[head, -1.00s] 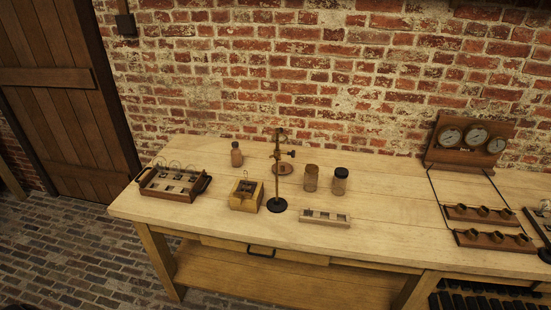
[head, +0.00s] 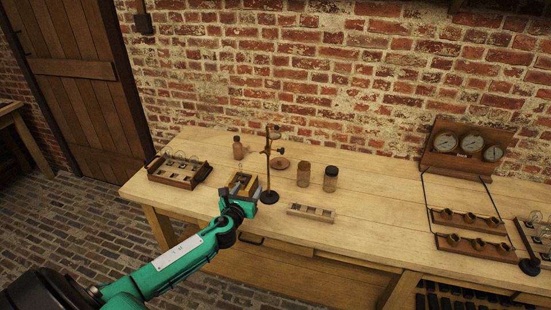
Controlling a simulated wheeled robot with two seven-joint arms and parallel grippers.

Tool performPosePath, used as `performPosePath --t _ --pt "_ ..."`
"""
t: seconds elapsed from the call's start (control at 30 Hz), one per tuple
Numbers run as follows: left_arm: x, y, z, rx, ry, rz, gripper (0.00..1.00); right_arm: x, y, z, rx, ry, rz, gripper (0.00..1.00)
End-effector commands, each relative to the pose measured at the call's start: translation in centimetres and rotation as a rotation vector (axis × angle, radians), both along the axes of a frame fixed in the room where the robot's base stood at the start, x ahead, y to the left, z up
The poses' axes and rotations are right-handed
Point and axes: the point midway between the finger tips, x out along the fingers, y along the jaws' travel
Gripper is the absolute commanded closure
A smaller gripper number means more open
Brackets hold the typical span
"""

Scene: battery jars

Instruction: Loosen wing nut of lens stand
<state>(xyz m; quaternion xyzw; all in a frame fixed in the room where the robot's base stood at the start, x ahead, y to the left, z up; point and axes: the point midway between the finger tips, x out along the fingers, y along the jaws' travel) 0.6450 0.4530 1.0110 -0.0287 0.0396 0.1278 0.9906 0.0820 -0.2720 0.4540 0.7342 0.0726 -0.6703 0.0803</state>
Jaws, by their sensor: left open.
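The lens stand (head: 268,165) stands upright on the bench, a thin brass rod on a round dark base with a clamp and small knob on its side. The wing nut is too small to make out clearly. My left gripper (head: 241,187) is open, just left of the stand's base and over the small wooden box (head: 236,178), which it partly hides. I cannot tell whether it touches the box. My right gripper is not in view.
A wooden tray (head: 202,172) with small parts sits at the left. A brown bottle (head: 238,148), two jars (head: 303,175) (head: 331,178) and a slotted block (head: 311,212) stand near the stand. A gauge board (head: 467,147) and racks (head: 470,219) are at the right.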

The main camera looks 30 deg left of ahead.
Motion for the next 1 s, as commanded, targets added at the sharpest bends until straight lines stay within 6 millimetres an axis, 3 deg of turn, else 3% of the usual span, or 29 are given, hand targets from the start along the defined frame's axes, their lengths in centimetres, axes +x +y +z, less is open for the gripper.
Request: performPosePath --t 0.03,0.1,0.2,0.47,1.0 --pt "0.3 -0.2 2.3 0.063 -0.023 -0.013 0.41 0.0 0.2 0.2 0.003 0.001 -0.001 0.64" --pt "0.6 -0.4 4.0 0.125 -0.041 -0.021 0.41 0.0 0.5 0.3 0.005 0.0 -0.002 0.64" --pt "0.9 -0.4 4.9 0.161 -0.052 -0.024 0.41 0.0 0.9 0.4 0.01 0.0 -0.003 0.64" --pt "4.1 0.3 5.0 0.157 -0.052 -0.022 0.41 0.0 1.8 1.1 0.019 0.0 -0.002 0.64" --pt "12.4 2.3 4.7 0.154 -0.052 -0.022 0.41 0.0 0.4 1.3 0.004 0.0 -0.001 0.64"
